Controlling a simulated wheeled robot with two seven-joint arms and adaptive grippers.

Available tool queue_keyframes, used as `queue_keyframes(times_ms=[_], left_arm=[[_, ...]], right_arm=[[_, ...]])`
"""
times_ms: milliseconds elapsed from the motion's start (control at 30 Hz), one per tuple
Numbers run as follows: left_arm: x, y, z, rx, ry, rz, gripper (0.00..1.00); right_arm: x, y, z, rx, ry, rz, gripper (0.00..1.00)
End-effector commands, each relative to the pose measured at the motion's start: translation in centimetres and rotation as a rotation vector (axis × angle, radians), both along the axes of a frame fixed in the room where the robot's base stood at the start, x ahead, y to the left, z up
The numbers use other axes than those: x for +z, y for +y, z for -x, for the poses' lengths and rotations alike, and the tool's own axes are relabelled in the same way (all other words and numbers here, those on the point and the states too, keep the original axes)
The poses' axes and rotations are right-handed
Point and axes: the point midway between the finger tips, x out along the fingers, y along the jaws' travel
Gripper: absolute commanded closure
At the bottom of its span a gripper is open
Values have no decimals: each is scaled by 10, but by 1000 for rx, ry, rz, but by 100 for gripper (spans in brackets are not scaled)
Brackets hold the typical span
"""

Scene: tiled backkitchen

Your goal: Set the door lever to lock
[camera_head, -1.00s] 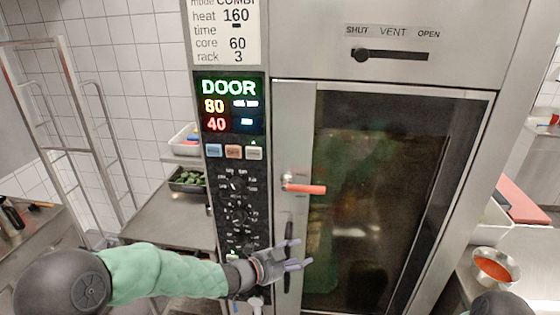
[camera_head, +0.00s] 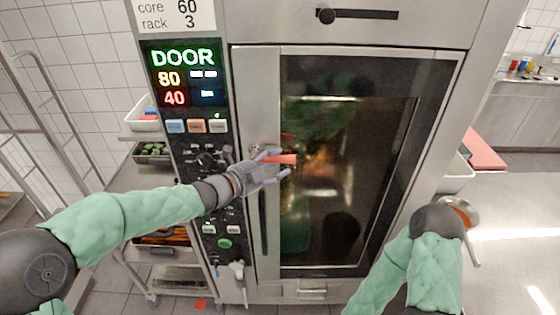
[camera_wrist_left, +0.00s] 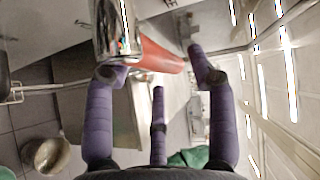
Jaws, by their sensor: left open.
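The door lever (camera_head: 283,159) has a red handle that points roughly right from a metal hub on the door's left edge. In the left wrist view the red handle (camera_wrist_left: 162,57) and its shiny hub (camera_wrist_left: 116,28) show close up. My left gripper (camera_head: 279,164) is open at the lever, its purple fingers partly covering it. In the left wrist view the handle lies between the spread fingertips of the gripper (camera_wrist_left: 154,66); I cannot tell whether they touch it.
The glass oven door (camera_head: 350,170) is closed, with a dark vertical handle (camera_head: 263,220) below the lever. The control panel (camera_head: 190,110) reads DOOR.

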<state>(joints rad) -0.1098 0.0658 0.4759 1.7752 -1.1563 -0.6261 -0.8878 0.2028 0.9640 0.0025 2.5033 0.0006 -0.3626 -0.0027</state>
Motion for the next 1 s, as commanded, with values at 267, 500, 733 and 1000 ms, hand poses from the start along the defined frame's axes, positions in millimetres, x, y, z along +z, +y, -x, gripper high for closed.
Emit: queue_keyframes(times_ms=[267,500,733,1000], left_arm=[[-3,-16,-16,0,2,1,44],[-4,-17,-17,1,1,1,44],[-4,-17,-17,1,1,1,92],[-4,-17,-17,1,2,-4,100]], right_arm=[[0,0,0,0,0,0,100],[0,0,0,0,0,0,100],[0,0,0,0,0,0,100],[1,0,0,0,0,0,100]])
